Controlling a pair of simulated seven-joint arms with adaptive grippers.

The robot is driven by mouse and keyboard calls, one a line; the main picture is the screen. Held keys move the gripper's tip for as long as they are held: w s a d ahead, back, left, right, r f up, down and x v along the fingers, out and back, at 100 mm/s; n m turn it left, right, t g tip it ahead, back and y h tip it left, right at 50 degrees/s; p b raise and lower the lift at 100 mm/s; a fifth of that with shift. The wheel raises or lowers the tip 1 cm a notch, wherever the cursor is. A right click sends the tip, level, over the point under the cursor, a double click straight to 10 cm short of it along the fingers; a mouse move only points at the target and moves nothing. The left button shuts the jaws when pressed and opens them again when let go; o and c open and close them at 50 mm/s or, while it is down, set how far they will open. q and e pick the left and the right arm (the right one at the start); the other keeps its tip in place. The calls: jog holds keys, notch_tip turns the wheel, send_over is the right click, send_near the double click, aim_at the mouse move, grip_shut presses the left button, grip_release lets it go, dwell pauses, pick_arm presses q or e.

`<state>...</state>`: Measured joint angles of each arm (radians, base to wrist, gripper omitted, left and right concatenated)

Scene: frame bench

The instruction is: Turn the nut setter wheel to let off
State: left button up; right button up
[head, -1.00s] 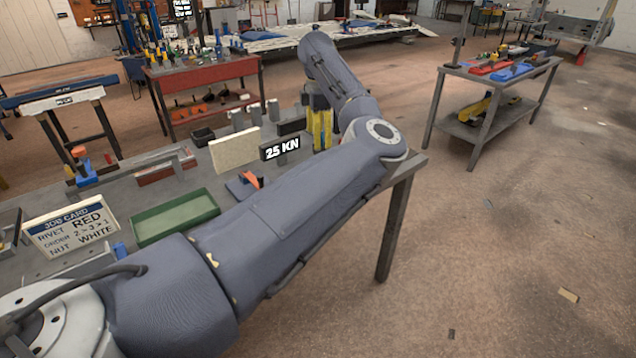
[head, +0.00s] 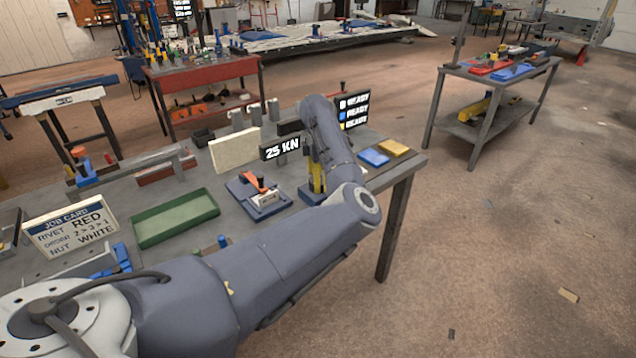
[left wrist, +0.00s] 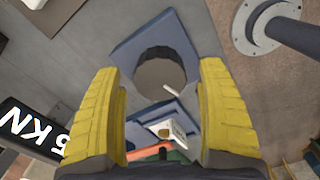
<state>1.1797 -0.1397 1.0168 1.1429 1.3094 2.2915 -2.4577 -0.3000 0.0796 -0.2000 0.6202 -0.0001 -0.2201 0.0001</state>
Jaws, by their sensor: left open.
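My left gripper (left wrist: 160,115) is open, its two yellow fingers apart with nothing held between them. In the left wrist view, a dark round part (left wrist: 158,72) sits on a blue square base (left wrist: 125,55) beyond the fingertips. I take it for the nut setter wheel, but cannot be sure. A short pale peg (left wrist: 172,91) stands at its near edge. In the head view, the yellow fingers (head: 318,180) show beside my forearm, which hides the round part. A blue fixture (head: 250,195) with an orange lever (head: 256,182) stands to their left. My right gripper is not in view.
The "25 KN" sign (head: 280,148) stands behind the fixture. A READY display (head: 353,112) is behind my forearm. Blue (head: 373,157) and yellow (head: 396,148) plates lie near the bench's right end. A green tray (head: 176,218) and job card (head: 70,226) are left.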

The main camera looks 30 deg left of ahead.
pick_arm(q)
jog(key=shift+f, duration=0.6)
jog(key=shift+c, duration=0.2)
jog(key=c, duration=1.2)
